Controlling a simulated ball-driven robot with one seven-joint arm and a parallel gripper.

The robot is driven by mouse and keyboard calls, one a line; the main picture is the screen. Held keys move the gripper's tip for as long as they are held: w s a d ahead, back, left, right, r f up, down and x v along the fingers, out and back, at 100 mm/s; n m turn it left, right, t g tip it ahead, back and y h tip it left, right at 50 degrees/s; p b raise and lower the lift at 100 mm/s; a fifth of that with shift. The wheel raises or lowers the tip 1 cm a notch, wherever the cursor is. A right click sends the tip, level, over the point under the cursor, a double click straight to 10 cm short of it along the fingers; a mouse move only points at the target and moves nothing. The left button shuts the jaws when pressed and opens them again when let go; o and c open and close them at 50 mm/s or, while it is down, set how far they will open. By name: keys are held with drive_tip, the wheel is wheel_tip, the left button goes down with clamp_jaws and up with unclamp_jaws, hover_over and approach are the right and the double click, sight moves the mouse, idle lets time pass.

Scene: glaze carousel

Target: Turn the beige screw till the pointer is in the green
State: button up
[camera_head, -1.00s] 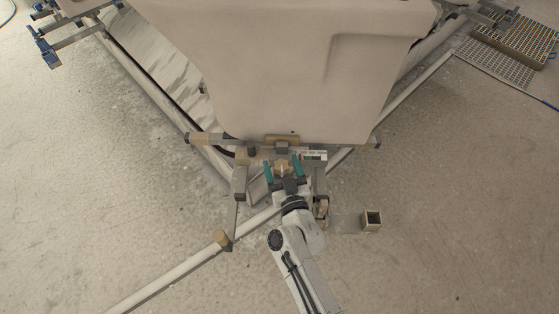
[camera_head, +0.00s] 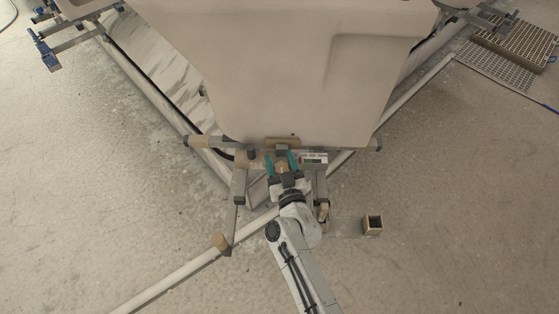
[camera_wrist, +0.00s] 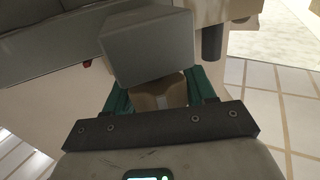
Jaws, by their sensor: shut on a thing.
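The beige screw (camera_head: 283,167) is at the front of the grey fixture under the large pale body. My gripper (camera_head: 282,161) has its two teal fingers on either side of the screw and is shut on it. In the wrist view, the beige screw (camera_wrist: 158,95) shows between the teal fingers, partly hidden behind a grey block. A small pale gauge plate (camera_head: 314,157) with a dark green part sits just right of my gripper. Its pointer is too small to make out.
A grey block (camera_wrist: 150,47) stands close above the fingers in the wrist view. A small square box (camera_head: 373,224) stands to the right.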

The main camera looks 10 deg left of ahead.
drive_tip(key=shift+c, duration=0.9)
drive_tip(key=shift+r+h+p, duration=0.2)
drive_tip(key=shift+h+p, duration=0.1)
drive_tip(key=shift+p, duration=0.4)
drive_tip(key=shift+r+m+h+p, duration=0.1)
drive_tip(key=shift+m+h+p, duration=0.2)
drive_tip(key=shift+m+p, duration=0.15)
drive_tip(key=m+t+h+p, duration=0.1)
drive_tip(key=h+p, duration=0.1)
drive_tip(key=shift+d+m+h+p, duration=0.1)
drive_tip(key=shift+m+h+p, duration=0.2)
drive_tip(key=shift+m+p, duration=0.1)
drive_tip(key=m+h, duration=0.2)
drive_tip(key=h, duration=0.1)
drive_tip(key=m+h, duration=0.1)
drive_tip(key=h, duration=0.1)
drive_tip(key=shift+d+f, duration=0.3)
drive_tip(key=shift+f, duration=0.1)
drive_tip(key=m+h+b, duration=0.1)
drive_tip(key=m+h, duration=0.1)
drive_tip(key=h, duration=0.1)
drive_tip(key=shift+d+b, duration=0.25)
drive_tip(key=shift+b, duration=0.15)
drive_tip(key=shift+d+m+g+h+b, duration=0.1)
drive_tip(key=shift+m+g+h+b, duration=0.3)
drive_tip(key=shift+h, duration=0.3)
drive_tip(key=shift+r+m+h, duration=0.1)
drive_tip(key=shift+m+h, duration=0.15)
drive_tip(key=shift+h, duration=0.05)
